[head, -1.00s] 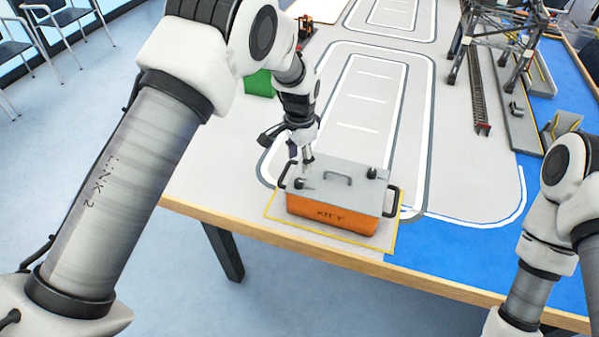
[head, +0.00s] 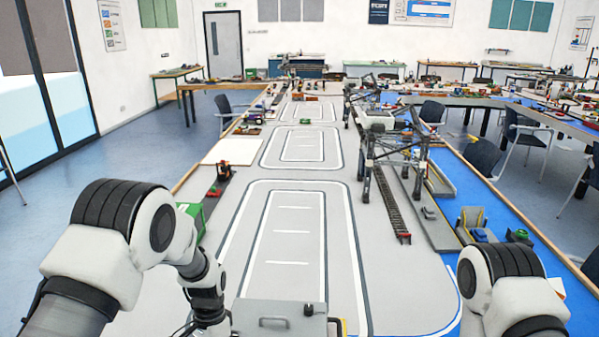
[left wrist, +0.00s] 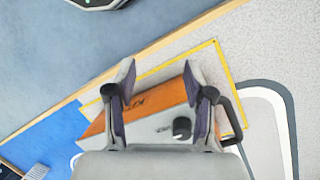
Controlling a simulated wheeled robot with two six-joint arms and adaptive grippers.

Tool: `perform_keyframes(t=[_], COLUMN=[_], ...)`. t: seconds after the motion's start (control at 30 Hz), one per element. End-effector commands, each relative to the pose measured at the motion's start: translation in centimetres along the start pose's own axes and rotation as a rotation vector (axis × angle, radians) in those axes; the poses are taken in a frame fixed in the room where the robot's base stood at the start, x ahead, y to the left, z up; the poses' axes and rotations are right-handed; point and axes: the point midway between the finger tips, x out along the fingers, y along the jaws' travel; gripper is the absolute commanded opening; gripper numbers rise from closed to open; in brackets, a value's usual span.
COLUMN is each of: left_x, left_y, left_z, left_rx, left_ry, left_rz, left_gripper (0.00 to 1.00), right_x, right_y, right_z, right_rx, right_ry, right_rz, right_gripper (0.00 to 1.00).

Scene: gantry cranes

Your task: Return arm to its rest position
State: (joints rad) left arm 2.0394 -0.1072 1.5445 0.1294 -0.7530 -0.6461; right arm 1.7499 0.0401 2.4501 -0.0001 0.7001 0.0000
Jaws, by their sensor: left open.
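My left arm (head: 205,290) comes in from the left in the head view, bent downward, and its gripper is cut off by the bottom edge. In the left wrist view my left gripper (left wrist: 163,95) is open, with nothing between its fingers. Beyond the fingers is the orange kit box (left wrist: 150,100) with a grey lid and a black knob, inside a yellow outline. I cannot tell the gap between fingers and box. In the head view only part of the grey lid (head: 270,322) shows at the bottom. My right arm (head: 510,290) shows at lower right; its gripper is out of view.
The long table has white-lined lanes (head: 290,235). Chairs (head: 485,155) stand on the right.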

Motion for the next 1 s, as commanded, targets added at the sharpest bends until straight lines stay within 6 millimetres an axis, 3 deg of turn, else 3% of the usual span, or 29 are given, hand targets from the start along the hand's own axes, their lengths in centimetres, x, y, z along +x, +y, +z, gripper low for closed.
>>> perform_keyframes(t=[0.03,0.2,0.3,0.4,0.5,0.63,1.0], left_x=[4.3,15.8,20.6,21.6,20.4,19.7,19.6], left_y=[0.8,4.6,8.2,10.7,10.9,9.3,9.0], left_z=[2.7,12.8,19.9,24.1,24.4,22.1,21.8], left_rx=[-0.021,-0.155,-0.286,-0.430,-0.542,-0.634,-0.666], left_ry=[-0.054,-0.153,-0.157,-0.072,0.070,0.229,0.249], left_rz=[0.042,0.094,0.079,0.026,-0.034,-0.082,-0.086], left_gripper=[0.53,0.53,0.53,0.53,0.53,0.53,0.53], right_x=[0.7,1.6,2.2,2.3,2.1,2.1,2.1], right_y=[0.0,0.0,0.0,0.0,0.0,0.0,0.0], right_z=[0.0,0.0,0.0,0.0,0.0,0.0,0.0], right_rx=[0.000,0.000,0.000,0.000,0.000,0.000,0.000], right_ry=[0.000,0.000,0.000,0.000,0.000,0.000,0.000], right_rz=[0.000,0.000,0.000,0.000,0.000,0.000,0.000], right_gripper=[0.40,0.40,0.40,0.40,0.40,0.40,0.40])
